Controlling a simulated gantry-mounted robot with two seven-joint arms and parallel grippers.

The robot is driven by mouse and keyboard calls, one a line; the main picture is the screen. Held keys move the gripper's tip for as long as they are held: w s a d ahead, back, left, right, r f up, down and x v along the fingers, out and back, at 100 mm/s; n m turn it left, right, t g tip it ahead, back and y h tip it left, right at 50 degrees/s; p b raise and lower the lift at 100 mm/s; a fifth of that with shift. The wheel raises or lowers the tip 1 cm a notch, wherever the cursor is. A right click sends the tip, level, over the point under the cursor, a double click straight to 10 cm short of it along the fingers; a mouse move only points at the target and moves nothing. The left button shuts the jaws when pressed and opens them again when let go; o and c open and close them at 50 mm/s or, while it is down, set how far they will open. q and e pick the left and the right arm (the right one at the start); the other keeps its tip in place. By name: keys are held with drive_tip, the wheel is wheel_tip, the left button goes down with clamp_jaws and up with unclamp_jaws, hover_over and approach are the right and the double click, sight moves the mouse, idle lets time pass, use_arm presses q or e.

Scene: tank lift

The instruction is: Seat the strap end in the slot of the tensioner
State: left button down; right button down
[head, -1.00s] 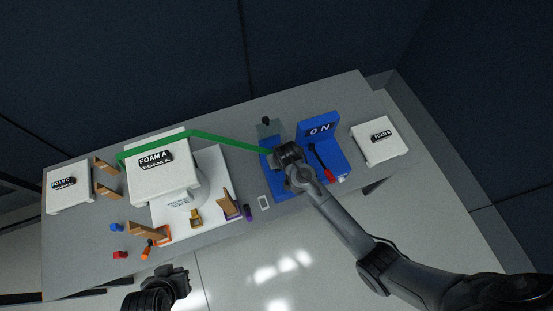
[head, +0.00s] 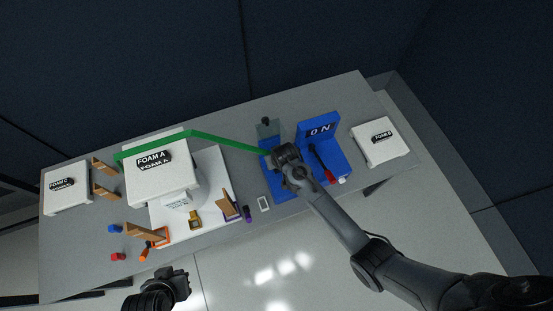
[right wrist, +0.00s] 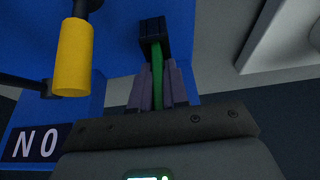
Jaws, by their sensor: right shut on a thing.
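The green strap (head: 225,140) runs from the left, over the FOAM A block (head: 168,185), to my right gripper (head: 279,160). The blue tensioner (head: 341,150) with its ON label stands right of that gripper. In the right wrist view, my right gripper (right wrist: 154,88) is shut on the strap (right wrist: 157,75). The strap runs from between the fingers up to a dark block (right wrist: 152,36) in front of the blue surface. I cannot tell how deep the strap end sits in it. My left gripper (head: 180,283) hangs near the table's front edge, away from the strap; its jaws are unclear.
A yellow cylinder (right wrist: 73,60) stands left of my right fingers in the wrist view. The FOAM B block (head: 381,148) is at the table's right end, the FOAM C block (head: 66,188) at the left. Brown brackets (head: 105,167) and small coloured parts (head: 118,257) lie on the left half.

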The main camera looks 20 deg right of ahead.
drive_tip(key=shift+s+d+f, duration=0.1)
drive_tip(key=shift+s+f, duration=0.1)
drive_tip(key=shift+f, duration=0.45)
drive_tip(key=c, duration=1.1)
unclamp_jaws()
drive_tip(key=shift+f, duration=0.15)
drive_tip(key=shift+c, duration=0.2)
drive_tip(key=shift+w+r, duration=0.1)
drive_tip(key=shift+r, duration=0.4)
drive_tip(key=w+p+v, duration=0.1)
drive_tip(key=p+v, duration=0.2)
drive_tip(key=v, duration=0.9)
drive_tip(key=s+d+r, duration=0.1)
drive_tip(key=s+r, duration=0.1)
drive_tip(key=s, duration=0.5)
drive_tip(key=s+d+r+n, duration=0.1)
drive_tip(key=s+d+r, duration=0.1)
drive_tip(key=s, duration=0.6)
drive_tip(key=s+d+r+n+g, duration=0.1)
drive_tip(key=s+r, duration=0.3)
drive_tip(key=s, duration=0.4)
drive_tip(key=shift+s+d, duration=0.15)
drive_tip(key=shift+d, duration=0.6)
drive_tip(key=shift+r, duration=0.1)
